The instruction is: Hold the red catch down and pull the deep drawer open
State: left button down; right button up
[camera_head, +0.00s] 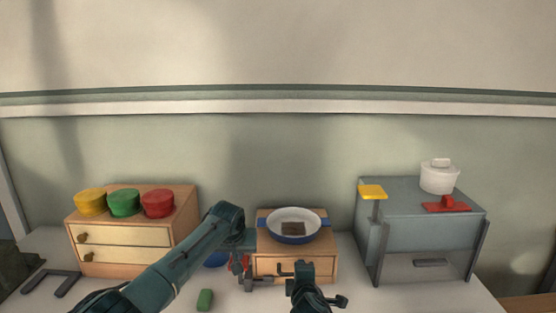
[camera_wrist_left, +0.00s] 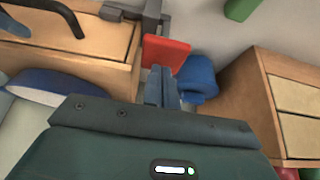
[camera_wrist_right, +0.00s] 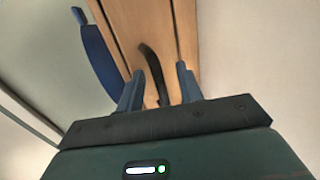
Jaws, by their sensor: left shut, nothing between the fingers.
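The middle wooden cabinet (camera_head: 327,262) has one drawer (camera_head: 265,266) with a dark bar handle (camera_head: 285,273); the drawer looks closed. The red catch (camera_wrist_left: 166,53) stands on a grey bracket (camera_wrist_left: 152,17) beside the cabinet; it is small and partly covered in the head view (camera_head: 236,268). My left gripper (camera_wrist_left: 160,75) is shut and empty, its tips right at the catch's edge; I cannot tell whether they touch. My right gripper (camera_wrist_right: 159,70) is open in front of the drawer, its fingers on either side of the handle (camera_wrist_right: 153,70), not closed on it.
A blue-rimmed bowl (camera_head: 275,222) holding a brown block stands on the cabinet. A blue object (camera_wrist_left: 198,78) and green block (camera_head: 205,299) lie left of it. Left is a two-drawer cabinet (camera_head: 125,255); right is a grey cabinet (camera_head: 412,222) with another red part (camera_head: 447,205).

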pick_arm(q)
jog(key=shift+f, duration=0.1)
jog(key=shift+f, duration=0.75)
dwell(0.4)
pick_arm(e)
grip_shut()
